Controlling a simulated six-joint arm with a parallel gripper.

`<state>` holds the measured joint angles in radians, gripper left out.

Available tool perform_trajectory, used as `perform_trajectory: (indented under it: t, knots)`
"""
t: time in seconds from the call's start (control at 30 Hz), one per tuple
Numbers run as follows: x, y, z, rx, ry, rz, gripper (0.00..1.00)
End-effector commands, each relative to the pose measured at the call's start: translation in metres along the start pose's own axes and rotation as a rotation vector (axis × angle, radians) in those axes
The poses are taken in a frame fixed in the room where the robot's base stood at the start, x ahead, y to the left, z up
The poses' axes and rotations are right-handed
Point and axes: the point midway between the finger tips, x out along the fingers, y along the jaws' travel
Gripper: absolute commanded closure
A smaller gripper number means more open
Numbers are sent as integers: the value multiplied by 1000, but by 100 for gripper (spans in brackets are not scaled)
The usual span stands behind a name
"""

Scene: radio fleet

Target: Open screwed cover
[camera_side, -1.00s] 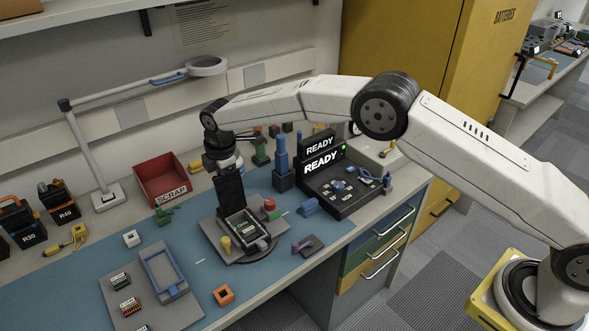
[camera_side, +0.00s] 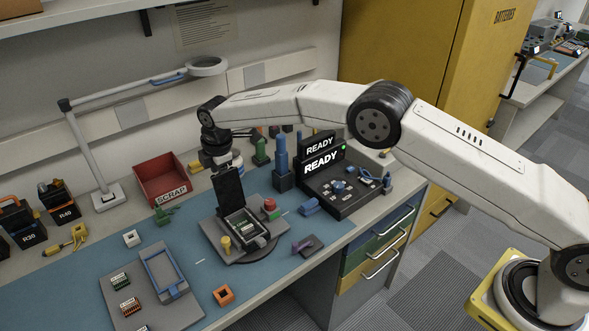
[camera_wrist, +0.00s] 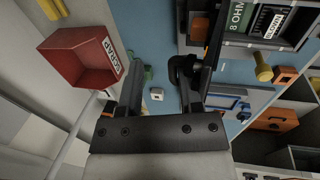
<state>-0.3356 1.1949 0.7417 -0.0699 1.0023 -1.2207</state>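The black cover (camera_side: 229,187) stands raised at the back edge of the opened radio case (camera_side: 246,225). The case sits on a grey fixture plate, with its green and pale inside exposed. In the wrist view the cover (camera_wrist: 212,45) shows nearly edge-on, right beside my right finger; I cannot tell whether they touch. My gripper (camera_side: 219,162) is behind the cover's upper part in the side view, which partly hides the fingers. In the wrist view my gripper (camera_wrist: 158,75) has its fingers apart, with mat visible between them. No screws can be made out.
A yellow knob (camera_side: 226,243) and a red button (camera_side: 269,204) stand by the case. A red SCRAP bin (camera_side: 160,180) is behind left. Blue posts (camera_side: 281,165) and a READY console (camera_side: 340,185) stand to the right. A grey tray (camera_side: 150,290) lies front left.

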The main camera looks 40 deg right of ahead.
Motion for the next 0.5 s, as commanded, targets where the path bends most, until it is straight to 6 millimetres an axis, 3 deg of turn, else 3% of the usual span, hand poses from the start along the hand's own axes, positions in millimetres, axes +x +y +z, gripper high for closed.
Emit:
perform_trajectory:
  t: [0.03, 0.2, 0.5]
  knots:
    - [11, -6, 7, -1, -14, -19, 53]
    - [12, -7, 8, -2, -16, -22, 53]
    - [-4, -6, 7, -2, -15, -21, 53]
